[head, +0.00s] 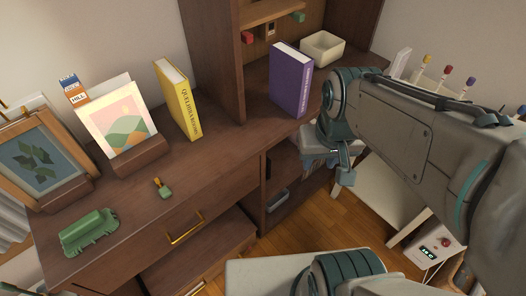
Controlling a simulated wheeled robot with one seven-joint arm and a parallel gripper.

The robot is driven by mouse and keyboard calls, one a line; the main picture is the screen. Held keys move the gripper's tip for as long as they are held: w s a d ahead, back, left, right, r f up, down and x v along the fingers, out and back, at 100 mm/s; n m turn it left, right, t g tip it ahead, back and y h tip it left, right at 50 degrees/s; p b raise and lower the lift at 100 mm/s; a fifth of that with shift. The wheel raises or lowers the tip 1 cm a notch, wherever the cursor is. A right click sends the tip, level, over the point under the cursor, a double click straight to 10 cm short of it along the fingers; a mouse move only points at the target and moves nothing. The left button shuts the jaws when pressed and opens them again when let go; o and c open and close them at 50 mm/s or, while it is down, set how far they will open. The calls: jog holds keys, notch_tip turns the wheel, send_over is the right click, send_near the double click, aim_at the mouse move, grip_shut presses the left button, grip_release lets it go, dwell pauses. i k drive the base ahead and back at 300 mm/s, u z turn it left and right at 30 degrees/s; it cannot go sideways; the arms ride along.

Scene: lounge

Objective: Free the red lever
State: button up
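A thin upright stick with a red top (446,70) stands in a row at the upper right, between a yellow-topped stick (427,58) and a blue-topped one (470,82). It looks like the red lever, but its lower part is hidden behind my arm, and I cannot tell what holds it. My gripper (345,172) hangs at the end of my arm, right of the desk's edge and below the purple book (291,80). It is nearer to me than the sticks and apart from them. Its fingers are too unclear to tell open from shut.
The brown desk (225,160) carries a yellow book (177,99), picture frames (42,165), a green object (90,233) and a small yellow-green item (163,188). A cream bin (322,48) stands behind. A white box with a display (428,250) is low right.

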aim_at(246, 253)
jog(key=k, duration=0.6)
jog(key=u, duration=0.05)
